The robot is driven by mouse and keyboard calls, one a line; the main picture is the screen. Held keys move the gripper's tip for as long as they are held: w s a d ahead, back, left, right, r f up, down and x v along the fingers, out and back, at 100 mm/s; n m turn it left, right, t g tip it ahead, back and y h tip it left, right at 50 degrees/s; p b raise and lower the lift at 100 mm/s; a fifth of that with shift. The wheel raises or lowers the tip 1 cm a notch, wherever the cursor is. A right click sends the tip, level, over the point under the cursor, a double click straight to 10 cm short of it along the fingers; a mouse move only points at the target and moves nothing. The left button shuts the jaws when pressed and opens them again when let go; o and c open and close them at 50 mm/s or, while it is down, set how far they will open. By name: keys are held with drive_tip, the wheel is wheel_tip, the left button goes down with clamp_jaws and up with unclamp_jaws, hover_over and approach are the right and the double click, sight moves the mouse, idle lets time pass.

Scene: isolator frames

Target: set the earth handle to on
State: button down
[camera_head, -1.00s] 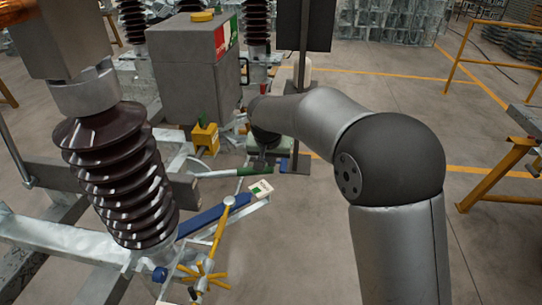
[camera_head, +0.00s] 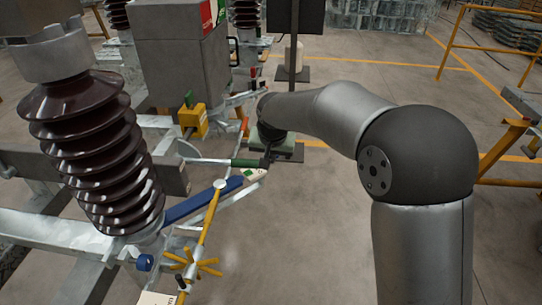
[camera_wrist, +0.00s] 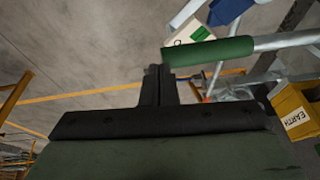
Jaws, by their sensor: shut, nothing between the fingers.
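The earth handle is a pale rod with a green grip (camera_head: 247,162), lying roughly level beside the switch frame. In the wrist view, its green grip (camera_wrist: 208,52) runs to the right from just beyond my fingertips. My gripper (camera_head: 266,158) is at the free end of the grip. In the wrist view, my gripper (camera_wrist: 158,70) is shut with nothing between its fingers, its tips close beside the grip's end. I cannot tell whether they touch. A yellow box (camera_head: 193,121) carries the word EARTH in the wrist view (camera_wrist: 292,108). A white-and-green label (camera_head: 252,174) sits just below the grip.
A blue bar (camera_head: 203,203) and a yellow rod (camera_head: 208,222) with a spoked yellow wheel lie nearer. A brown ribbed insulator (camera_head: 90,150) stands at left. An orange handle (camera_head: 244,126) is behind the grip. Open floor (camera_head: 300,230) lies to the right.

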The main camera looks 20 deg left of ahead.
drive_tip(key=shift+r, duration=0.1)
drive_tip(key=w+d+p+v, duration=0.1)
drive_tip(key=v, duration=1.3)
drive_tip(key=s+d+f+g+h, duration=0.15)
drive_tip(key=s+d, duration=0.25)
drive_tip(key=d, duration=0.5)
drive_tip(key=s+d+f, duration=0.2)
drive_tip(key=s+d, duration=0.1)
drive_tip(key=d, duration=0.7)
drive_tip(key=s+d+f+m+g, duration=0.1)
drive_tip(key=s+d+f, duration=0.4)
drive_tip(key=s+d, duration=0.3)
drive_tip(key=s+d+f+m+g, duration=0.1)
drive_tip(key=s+d+f, duration=0.35)
drive_tip(key=s, duration=0.45)
wheel_tip(320, 180, down, 44)
drive_tip(key=d+g+b, duration=0.1)
drive_tip(key=b, duration=4)
drive_tip(key=shift+d+r+m, duration=0.2)
drive_tip(key=shift+d+m, duration=0.05)
drive_tip(key=shift+m, duration=0.15)
